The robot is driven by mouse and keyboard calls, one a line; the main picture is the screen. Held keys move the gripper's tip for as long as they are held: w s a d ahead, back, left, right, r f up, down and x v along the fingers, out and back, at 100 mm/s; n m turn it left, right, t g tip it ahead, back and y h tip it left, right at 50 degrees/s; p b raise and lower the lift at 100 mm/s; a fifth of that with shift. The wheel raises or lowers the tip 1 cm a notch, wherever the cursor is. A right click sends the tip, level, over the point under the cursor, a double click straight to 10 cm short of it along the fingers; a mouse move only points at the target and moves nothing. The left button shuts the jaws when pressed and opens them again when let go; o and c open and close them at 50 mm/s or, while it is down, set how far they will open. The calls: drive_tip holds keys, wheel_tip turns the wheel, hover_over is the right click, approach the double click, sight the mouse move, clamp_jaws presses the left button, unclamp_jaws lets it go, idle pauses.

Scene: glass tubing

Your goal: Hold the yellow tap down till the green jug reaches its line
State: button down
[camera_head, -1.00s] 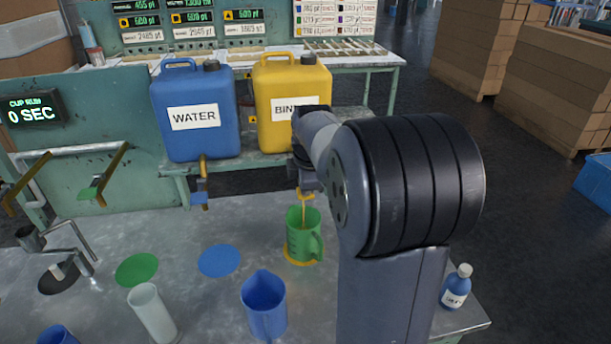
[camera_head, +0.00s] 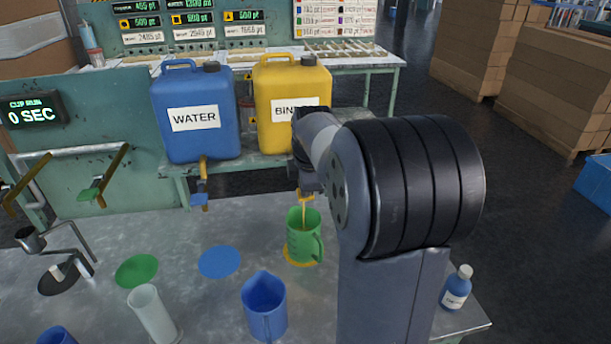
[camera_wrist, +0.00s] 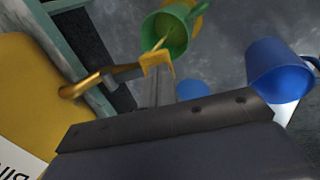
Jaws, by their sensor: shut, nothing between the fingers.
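The green jug (camera_head: 302,241) stands upright on a yellow disc under the yellow tap (camera_head: 305,197), which belongs to the yellow container (camera_head: 284,90). A thin amber stream runs from the tap into the jug. In the wrist view the jug (camera_wrist: 172,30) shows its open mouth with the stream entering, and the tap's yellow lever (camera_wrist: 157,60) is at my fingertips. My gripper (camera_wrist: 155,88) is shut and empty, at the lever and seeming to press on it. In the head view my arm hides most of the gripper. The jug's line and liquid level cannot be made out.
A blue container (camera_head: 195,130) with its blue tap (camera_head: 199,198) stands left of the yellow one. A blue jug (camera_head: 264,308), a clear cylinder (camera_head: 152,314) and a small blue bottle (camera_head: 456,288) stand on the metal table. Green and blue discs lie bare.

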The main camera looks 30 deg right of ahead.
idle(0.6)
drive_tip(key=shift+r+p, duration=0.7)
drive_tip(key=shift+r, duration=0.2)
drive_tip(key=shift+a+r+p, duration=0.1)
drive_tip(key=shift+r+p, duration=0.15)
drive_tip(key=shift+p, duration=0.05)
drive_tip(key=w+d+r+p+v, duration=0.1)
drive_tip(key=w+p+v, duration=0.1)
drive_tip(key=v, duration=1.1)
drive_tip(key=shift+w, duration=0.1)
